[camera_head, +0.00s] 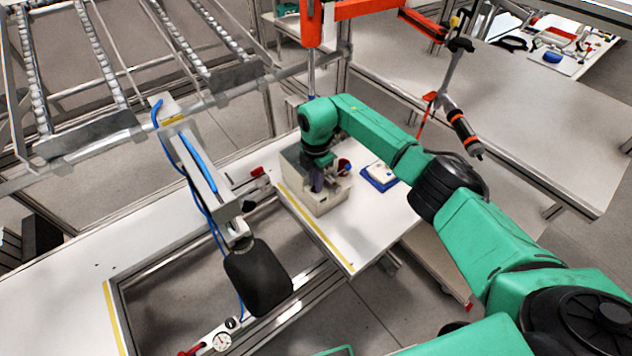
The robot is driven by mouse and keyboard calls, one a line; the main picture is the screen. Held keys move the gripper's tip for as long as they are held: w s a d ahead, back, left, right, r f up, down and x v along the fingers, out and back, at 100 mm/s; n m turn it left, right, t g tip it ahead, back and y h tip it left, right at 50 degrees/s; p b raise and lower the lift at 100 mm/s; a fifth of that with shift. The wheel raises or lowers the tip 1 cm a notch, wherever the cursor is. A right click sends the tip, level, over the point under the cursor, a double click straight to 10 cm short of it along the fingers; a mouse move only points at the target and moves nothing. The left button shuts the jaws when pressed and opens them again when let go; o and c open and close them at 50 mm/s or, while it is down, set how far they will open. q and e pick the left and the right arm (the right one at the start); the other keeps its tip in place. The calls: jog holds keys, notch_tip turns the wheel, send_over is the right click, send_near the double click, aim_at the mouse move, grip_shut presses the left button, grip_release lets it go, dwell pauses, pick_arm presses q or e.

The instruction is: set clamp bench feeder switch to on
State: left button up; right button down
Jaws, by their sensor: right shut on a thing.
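A beige box-shaped unit (322,204) stands on the white bench at the centre of the head view, and I take it for the clamp bench feeder. My green right arm reaches in from the right, and its right gripper (318,183) points down at the top of this box. The gripper is shut on a small part there, which looks like the feeder switch; fingers and wrist hide it, so its setting cannot be read. A small round red and blue part (344,166) shows just right of the gripper. My left gripper is not in view.
A blue and white block (381,175) lies right of the box. A grey clamp arm with a black pad (258,276) and blue hose stands to the left. A gauge (221,342) is at the bottom. An orange-banded tool (463,133) hangs at the upper right, beside a bare table (530,130).

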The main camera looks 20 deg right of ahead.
jog(key=n+b, duration=0.1)
jog(key=n, duration=0.1)
jog(key=n+b, duration=0.1)
jog(key=b, duration=0.1)
jog(key=shift+d+f+n, duration=0.1)
jog(key=shift+f+n, duration=0.1)
jog(key=shift+n, duration=0.2)
jog(key=n+b, duration=0.3)
jog(key=n, duration=0.1)
jog(key=shift+n, duration=0.3)
jog(key=n+b, duration=0.2)
jog(key=n, duration=0.2)
jog(key=shift+r, duration=0.15)
jog(key=shift+r+n+b, duration=0.1)
jog(key=shift+n+b, duration=0.85)
jog(key=shift+n, duration=1.45)
jog(key=c, duration=0.9)
grip_release()
